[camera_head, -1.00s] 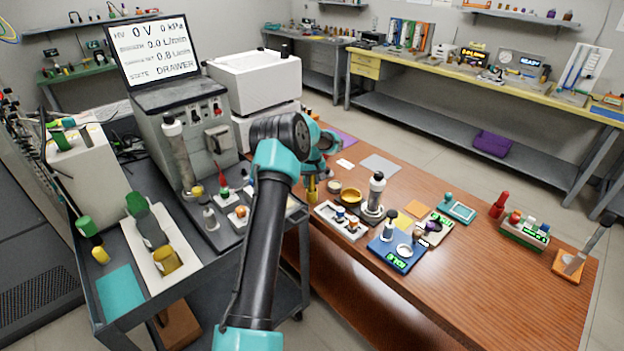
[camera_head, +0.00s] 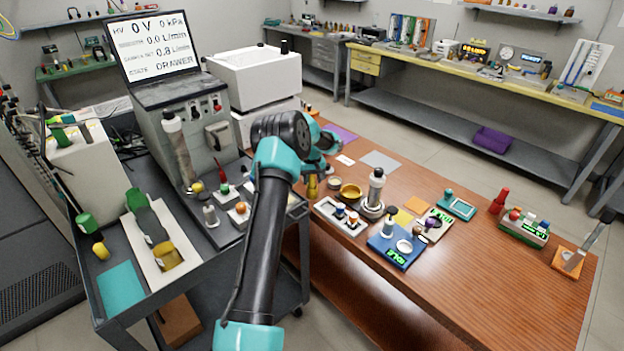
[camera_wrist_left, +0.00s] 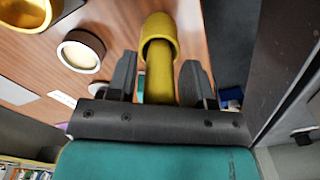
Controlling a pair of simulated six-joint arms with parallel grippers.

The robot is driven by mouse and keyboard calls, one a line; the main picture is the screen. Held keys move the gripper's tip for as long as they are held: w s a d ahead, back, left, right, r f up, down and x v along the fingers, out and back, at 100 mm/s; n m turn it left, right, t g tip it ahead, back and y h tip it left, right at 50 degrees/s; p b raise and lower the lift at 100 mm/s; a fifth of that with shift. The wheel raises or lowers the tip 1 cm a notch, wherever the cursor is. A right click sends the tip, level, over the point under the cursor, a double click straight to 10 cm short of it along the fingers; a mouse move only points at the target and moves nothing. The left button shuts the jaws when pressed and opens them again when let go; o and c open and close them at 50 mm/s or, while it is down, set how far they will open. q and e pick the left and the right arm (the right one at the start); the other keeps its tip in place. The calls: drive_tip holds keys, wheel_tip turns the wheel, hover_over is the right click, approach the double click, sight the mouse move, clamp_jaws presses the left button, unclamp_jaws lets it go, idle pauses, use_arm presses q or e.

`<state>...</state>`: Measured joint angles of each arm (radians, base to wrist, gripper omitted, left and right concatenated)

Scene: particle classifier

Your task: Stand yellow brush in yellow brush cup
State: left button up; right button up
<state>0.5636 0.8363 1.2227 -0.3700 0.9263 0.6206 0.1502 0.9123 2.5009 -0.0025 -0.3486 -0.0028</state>
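The yellow brush cup (camera_head: 312,188) stands at the left edge of the brown table. In the left wrist view the cup (camera_wrist_left: 158,28) shows its dark mouth, with the yellow brush's shaft (camera_wrist_left: 160,78) coming out of it towards my gripper. The brush's lower end is hidden inside the cup. My left gripper (camera_wrist_left: 160,78) has one finger on each side of the shaft, with narrow gaps visible on both sides. In the head view this gripper (camera_head: 314,170) is just above the cup and partly hidden by my arm. My right gripper is not in view.
A gold bowl (camera_head: 350,191) and a small cream-topped pot (camera_head: 334,183) stand right of the cup. A white tray (camera_head: 328,211) with small jars lies in front. The grey cart (camera_head: 107,322) borders the table on the left.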

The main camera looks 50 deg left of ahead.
use_arm(q)
drive_tip(key=shift+o, duration=0.9)
drive_tip(key=shift+r, duration=0.1)
wheel_tip(320, 180, up, 17)
drive_tip(key=shift+r, duration=0.15)
idle(0.6)
